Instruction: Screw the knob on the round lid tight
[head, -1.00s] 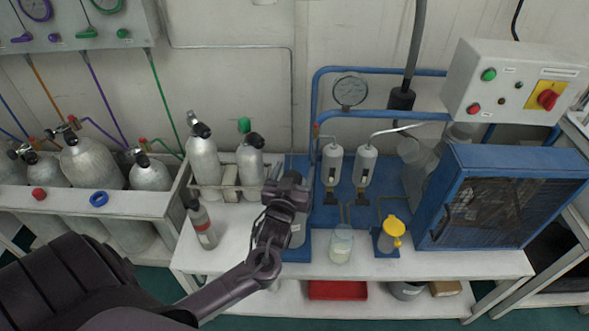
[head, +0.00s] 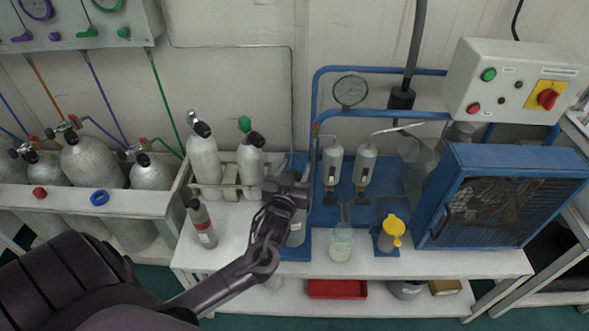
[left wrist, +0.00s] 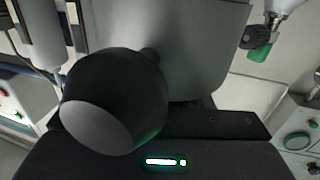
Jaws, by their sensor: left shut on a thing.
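My left gripper (head: 288,192) reaches over the top of a grey cylindrical housing (head: 297,235) on a blue base. The gripper and wrist hide the round lid and the knob in the head view. In the left wrist view a dark rounded knob (left wrist: 115,100) with a grey end face fills the middle, close to the camera. A broad grey surface (left wrist: 195,40) lies behind it; I cannot tell whether it is the lid. The left gripper is shut on the knob, but its fingertips are not clearly seen. My right gripper is not in view.
Two grey cylinders (head: 204,160) stand close to the left of the gripper, with a small bottle (head: 202,224) in front. A glass jar (head: 341,243) and a yellow-topped cup (head: 391,232) stand to the right. A blue caged unit (head: 500,198) fills the bench's right end.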

